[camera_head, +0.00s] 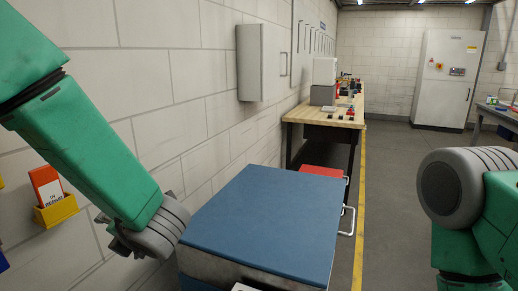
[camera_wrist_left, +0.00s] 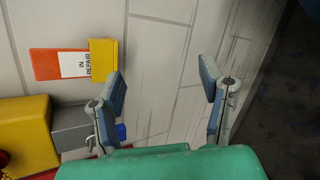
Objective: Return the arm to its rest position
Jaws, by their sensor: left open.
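My left arm (camera_head: 85,145) comes in from the left in the head view and reaches down toward the wall. Its grey wrist (camera_head: 165,228) is just left of the blue-topped cabinet, and the fingers are mostly hidden there. In the left wrist view my left gripper (camera_wrist_left: 162,82) is open, with its two fingers wide apart, nothing between them and the block wall behind. My right arm (camera_head: 465,195) shows at the right edge as a grey joint and green link. Its gripper is out of view.
A blue-topped cabinet (camera_head: 265,215) stands below, close to the left wrist. A yellow holder with a red "IN REPAIR" card (camera_head: 50,190) is on the left wall; the card also shows in the left wrist view (camera_wrist_left: 62,65). A wooden workbench (camera_head: 325,112) stands farther back. Grey floor (camera_head: 395,170) is clear.

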